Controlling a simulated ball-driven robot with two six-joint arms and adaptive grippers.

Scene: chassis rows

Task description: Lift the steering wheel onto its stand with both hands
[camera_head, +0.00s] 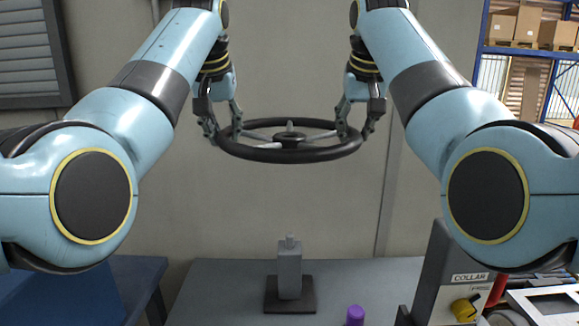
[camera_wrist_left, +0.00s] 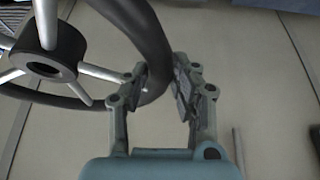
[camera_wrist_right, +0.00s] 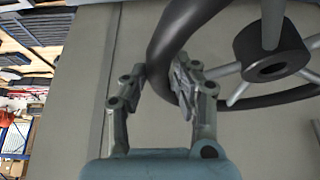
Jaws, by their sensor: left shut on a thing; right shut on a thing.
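The steering wheel (camera_head: 290,152) has a black rim, silver spokes and a dark hub with a hole. It is held in the air, nearly level, well above the grey table. My left gripper (camera_head: 222,126) is shut on the left side of the rim; the left wrist view shows its fingers (camera_wrist_left: 160,85) on both sides of the rim. My right gripper (camera_head: 358,124) is shut on the right side of the rim, also seen in the right wrist view (camera_wrist_right: 165,85). The stand (camera_head: 289,272) is a grey post with a narrow tip on a dark square base, below the wheel.
A purple cylinder (camera_head: 355,315) stands right of the stand on the grey table (camera_head: 225,290). A dark grey holder labelled COLLAR (camera_head: 440,270) with a yellow part (camera_head: 465,308) stands further right. A blue surface (camera_head: 75,290) is at left. Air between wheel and stand is clear.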

